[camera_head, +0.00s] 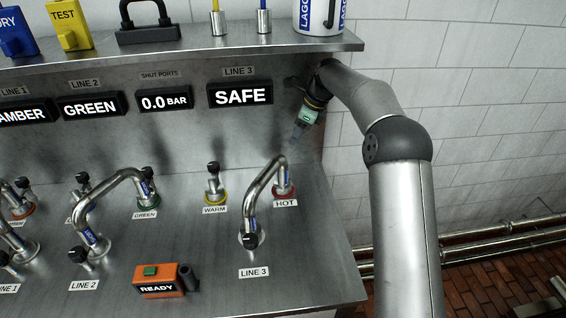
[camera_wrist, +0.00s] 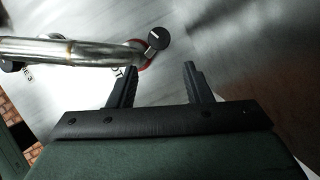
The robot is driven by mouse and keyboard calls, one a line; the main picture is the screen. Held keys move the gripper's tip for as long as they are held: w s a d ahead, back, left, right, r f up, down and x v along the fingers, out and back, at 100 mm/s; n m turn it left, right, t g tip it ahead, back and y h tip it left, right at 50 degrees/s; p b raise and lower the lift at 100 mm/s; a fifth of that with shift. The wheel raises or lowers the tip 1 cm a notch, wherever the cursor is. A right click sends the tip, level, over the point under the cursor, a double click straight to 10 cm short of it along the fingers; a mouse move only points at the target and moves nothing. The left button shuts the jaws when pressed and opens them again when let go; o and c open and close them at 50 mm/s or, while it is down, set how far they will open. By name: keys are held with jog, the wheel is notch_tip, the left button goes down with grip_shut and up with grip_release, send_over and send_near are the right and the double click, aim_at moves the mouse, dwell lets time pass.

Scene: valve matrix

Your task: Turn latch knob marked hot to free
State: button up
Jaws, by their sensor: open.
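The latch knob of the port marked HOT shows in the wrist view as a black round cap (camera_wrist: 158,38) with a white line on it, beside a red ring. In the head view the red port ring (camera_head: 284,191) sits above the HOT label (camera_head: 286,203). A bent metal pipe (camera_head: 259,190) runs from the LINE 3 port to the HOT port. My gripper (camera_head: 296,138) is above and behind the HOT port, pointing down. In the wrist view my gripper (camera_wrist: 158,72) is open and empty, its two fingers apart, with the knob beyond the fingertips.
The WARM port (camera_head: 214,196) stands to the left of HOT. Other bent pipes (camera_head: 105,200) stand farther left. An orange READY box (camera_head: 160,281) sits at the front. A display reading SAFE (camera_head: 240,94) is on the back panel. The panel right of HOT is clear.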

aim_at(282, 157)
jog(key=p+x, duration=0.1)
jog(key=x, duration=1)
jog(key=shift+a+f+p, duration=0.25)
jog(key=shift+f+p, duration=0.05)
jog(key=c, duration=0.7)
